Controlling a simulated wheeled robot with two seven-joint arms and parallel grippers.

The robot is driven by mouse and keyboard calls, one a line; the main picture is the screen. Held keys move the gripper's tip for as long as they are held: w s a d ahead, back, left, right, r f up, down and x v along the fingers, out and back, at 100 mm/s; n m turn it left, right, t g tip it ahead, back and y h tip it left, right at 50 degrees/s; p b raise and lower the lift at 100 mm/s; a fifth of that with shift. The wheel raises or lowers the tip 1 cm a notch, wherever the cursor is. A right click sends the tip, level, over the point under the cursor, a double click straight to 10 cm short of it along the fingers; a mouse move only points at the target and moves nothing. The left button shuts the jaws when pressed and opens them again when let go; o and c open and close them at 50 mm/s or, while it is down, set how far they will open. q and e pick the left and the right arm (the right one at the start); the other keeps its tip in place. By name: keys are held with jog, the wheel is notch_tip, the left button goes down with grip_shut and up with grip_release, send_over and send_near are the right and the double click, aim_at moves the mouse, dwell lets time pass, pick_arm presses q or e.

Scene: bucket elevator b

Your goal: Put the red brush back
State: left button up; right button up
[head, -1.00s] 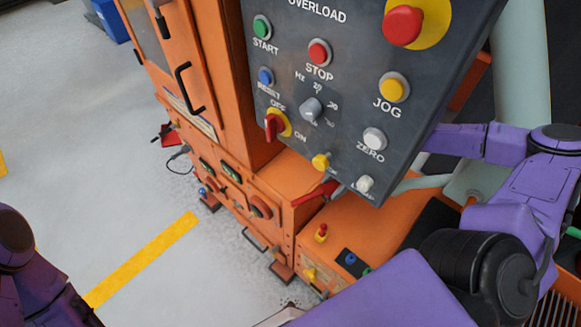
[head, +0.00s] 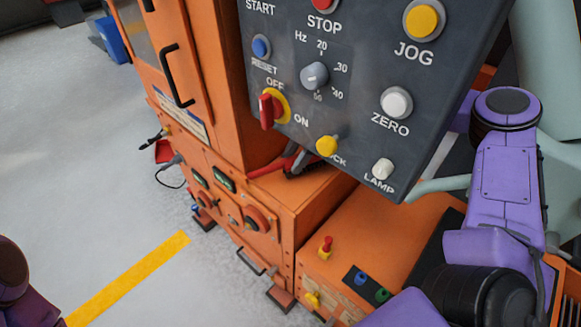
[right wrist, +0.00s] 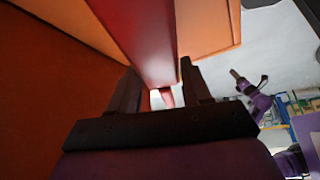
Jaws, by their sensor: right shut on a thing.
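The red brush (right wrist: 148,40) shows in the right wrist view as a long red piece running between the fingers of my right gripper (right wrist: 160,90). The gripper is shut on it. In the head view, red parts of it (head: 266,171) show over the orange machine's ledge, just below the grey control panel. My right gripper (head: 297,162) is mostly hidden there behind the panel's lower edge. The brush's bristles cannot be made out. In the right wrist view, a small purple arm with a dark end (right wrist: 245,86), likely my left, shows at the right; its jaws are too small to read.
The grey control panel (head: 350,110) with knobs and buttons overhangs the right gripper. The orange cabinet (head: 205,80) stands left of it. A lower orange box (head: 370,245) carries small buttons. A red item (head: 163,151) sits at the cabinet's far side.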

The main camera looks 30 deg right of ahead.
jog(key=shift+w+a+f, duration=0.15)
jog(key=shift+w+f, duration=0.1)
jog(key=shift+f, duration=0.4)
jog(key=shift+r, duration=0.1)
pick_arm(q)
jog(key=shift+f, duration=0.45)
pick_arm(e)
jog(key=o, duration=1.1)
pick_arm(q)
jog(key=shift+f, duration=0.1)
pick_arm(e)
jog(key=v, duration=0.3)
jog(key=d+v, duration=0.1)
jog(key=v, duration=0.1)
jog(key=shift+b, duration=0.4)
jog(key=d, duration=0.7)
jog(key=d+b, duration=0.1)
jog(key=d, duration=0.2)
jog(key=shift+s+d, duration=0.15)
jog(key=shift+s, duration=0.15)
pick_arm(q)
jog(key=shift+f, duration=1)
pick_arm(e)
jog(key=shift+d, duration=0.45)
